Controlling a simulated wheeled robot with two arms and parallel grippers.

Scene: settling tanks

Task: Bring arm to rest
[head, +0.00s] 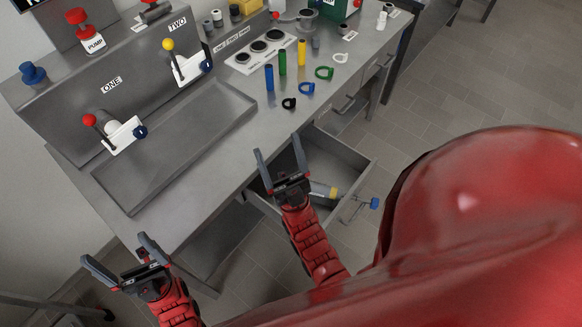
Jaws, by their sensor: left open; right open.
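My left gripper (118,262) is open and empty at the lower left, in front of the bench's left end. My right gripper (281,163) is open and empty, its fingers in front of the bench edge, and it overlaps the open drawer (356,168) in the picture. Both red arms come up from the bottom of the head view. A yellow and grey object (325,191) lies in the drawer, partly hidden by the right gripper and arm.
The grey bench (222,165) holds a shallow tray (180,150), lever panels, and blue, green and yellow cylinders (282,62) with coloured rings. A blue-ended part (374,203) shows by the drawer front. Tiled floor (450,90) is clear at the right.

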